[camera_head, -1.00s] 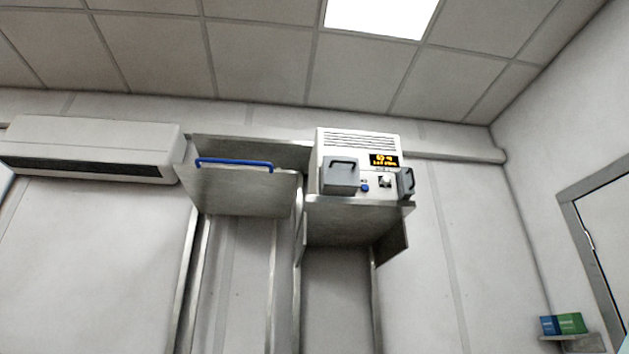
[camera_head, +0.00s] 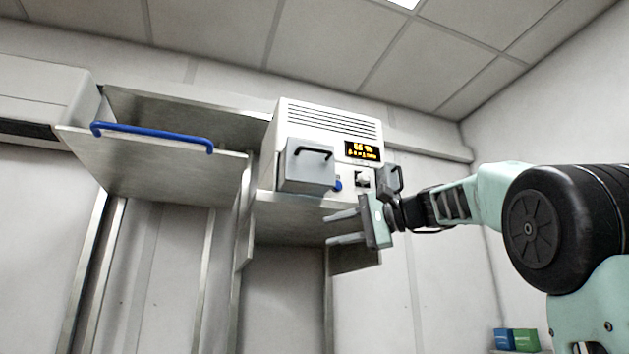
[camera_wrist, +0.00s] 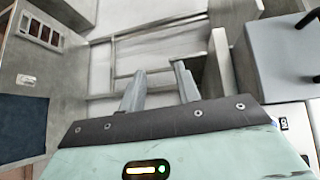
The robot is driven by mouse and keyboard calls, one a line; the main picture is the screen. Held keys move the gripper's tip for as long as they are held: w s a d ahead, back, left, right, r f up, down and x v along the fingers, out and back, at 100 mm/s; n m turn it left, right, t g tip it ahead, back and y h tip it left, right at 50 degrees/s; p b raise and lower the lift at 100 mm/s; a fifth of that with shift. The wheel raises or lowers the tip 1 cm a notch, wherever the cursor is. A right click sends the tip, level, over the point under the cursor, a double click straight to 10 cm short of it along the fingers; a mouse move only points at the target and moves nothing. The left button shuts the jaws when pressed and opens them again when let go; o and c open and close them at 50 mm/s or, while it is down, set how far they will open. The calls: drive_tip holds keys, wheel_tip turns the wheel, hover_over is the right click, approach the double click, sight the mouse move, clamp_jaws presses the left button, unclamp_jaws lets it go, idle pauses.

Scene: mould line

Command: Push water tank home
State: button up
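A white machine (camera_head: 330,120) with a lit display stands on a metal shelf. A grey box with a black handle (camera_head: 308,172) sticks out of its front at the left. A smaller grey part with a dark handle (camera_head: 394,180) is at its right side, partly behind my arm. I cannot tell for sure which of the two is the water tank. My gripper (camera_head: 327,229) is open and empty, below and right of the grey box, in front of the shelf. In the wrist view my fingers (camera_wrist: 160,88) are apart with nothing between them, and a grey box with a black handle (camera_wrist: 275,60) is at the right.
The metal shelf (camera_head: 290,212) lies close to my fingers. A blue-handled metal flap (camera_head: 160,170) juts out at the left. A blue knob (camera_head: 338,185) sits beside the grey box. Blue and green boxes (camera_head: 515,339) are low at the right.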

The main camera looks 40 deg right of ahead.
sight(318, 150)
drive_tip(key=s+d+r+t+p, duration=0.1)
drive_tip(key=s+d+r, duration=0.15)
drive_tip(key=r, duration=0.35)
drive_tip(key=s+d+r+n+t+p, duration=0.1)
drive_tip(key=s+r, duration=0.3)
drive_tip(key=r, duration=0.2)
drive_tip(key=s+d+r+t+p, duration=0.1)
drive_tip(key=s+d+r, duration=0.1)
drive_tip(key=s+r, duration=0.3)
drive_tip(key=p+x, duration=0.2)
drive_tip(key=x, duration=0.3)
drive_tip(key=r+p+x, duration=0.1)
drive_tip(key=p+x, duration=0.2)
drive_tip(key=x, duration=0.3)
drive_tip(key=p+x, duration=0.2)
drive_tip(key=x, duration=0.4)
drive_tip(key=shift+w+d+r+p, duration=0.15)
drive_tip(key=shift+w+r+p, duration=0.05)
drive_tip(key=shift+r+p, duration=0.2)
drive_tip(key=shift+w+a+f, duration=0.1)
drive_tip(key=shift+w+a, duration=0.15)
drive_tip(key=shift+w, duration=0.2)
clamp_jaws()
